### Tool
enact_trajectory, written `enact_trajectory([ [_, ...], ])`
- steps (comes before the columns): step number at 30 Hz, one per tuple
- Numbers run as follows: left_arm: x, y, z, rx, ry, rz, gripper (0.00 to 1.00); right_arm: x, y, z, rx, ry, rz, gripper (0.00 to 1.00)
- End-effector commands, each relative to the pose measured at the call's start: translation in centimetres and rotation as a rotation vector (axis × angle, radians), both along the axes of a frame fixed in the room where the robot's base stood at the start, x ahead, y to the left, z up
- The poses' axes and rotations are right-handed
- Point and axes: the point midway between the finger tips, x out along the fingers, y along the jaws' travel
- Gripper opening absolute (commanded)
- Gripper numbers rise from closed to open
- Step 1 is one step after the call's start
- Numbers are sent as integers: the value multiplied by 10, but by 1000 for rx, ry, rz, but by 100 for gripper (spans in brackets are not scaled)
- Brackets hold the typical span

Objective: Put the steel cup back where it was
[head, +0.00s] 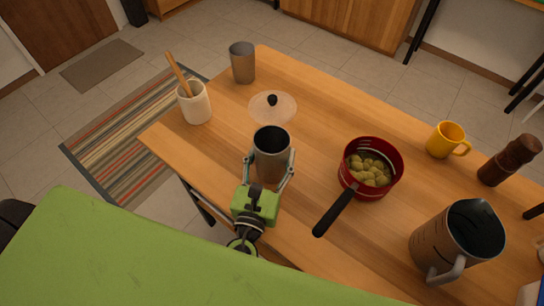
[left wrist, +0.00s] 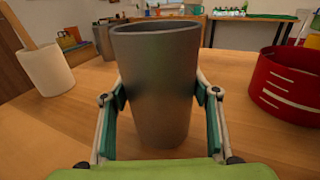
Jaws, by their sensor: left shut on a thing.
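A steel cup (head: 272,143) stands upright between the fingers of my left gripper (head: 270,160), near the front edge of the wooden table. The gripper is shut on its sides. The same cup (left wrist: 155,85) fills the middle of the left wrist view, with a green-padded finger against each side. I cannot tell whether its base touches the table. A second, similar grey cup (head: 242,63) stands at the table's far left corner, apart from the gripper. My right gripper is not in view.
On the table (head: 315,110) are a white holder (head: 195,104) with wooden utensils, a glass lid (head: 272,108) just behind the held cup, a red pot (head: 383,187), a yellow mug (head: 446,140), a pepper mill (head: 508,160) and a large jug (head: 440,243).

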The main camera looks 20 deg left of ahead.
Motion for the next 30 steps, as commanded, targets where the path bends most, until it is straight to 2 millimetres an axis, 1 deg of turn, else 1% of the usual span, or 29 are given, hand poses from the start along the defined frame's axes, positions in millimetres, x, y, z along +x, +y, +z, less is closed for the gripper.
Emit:
enact_trajectory([
  [3,0,0,1,0,-1,0,29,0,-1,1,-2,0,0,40],
  [7,0,0,-3,0,-1,1,29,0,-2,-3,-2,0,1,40],
  [8,0,0,-2,0,0,1,63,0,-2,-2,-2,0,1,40],
  [9,0,0,-2,0,0,1,72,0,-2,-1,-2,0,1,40],
  [18,0,0,-2,0,0,0,72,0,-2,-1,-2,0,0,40],
  [22,-1,0,3,0,1,0,72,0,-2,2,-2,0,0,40],
  [26,-22,-2,-3,0,4,-2,72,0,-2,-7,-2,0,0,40],
  [30,-53,-3,-4,2,5,-3,72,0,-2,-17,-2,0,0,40],
])
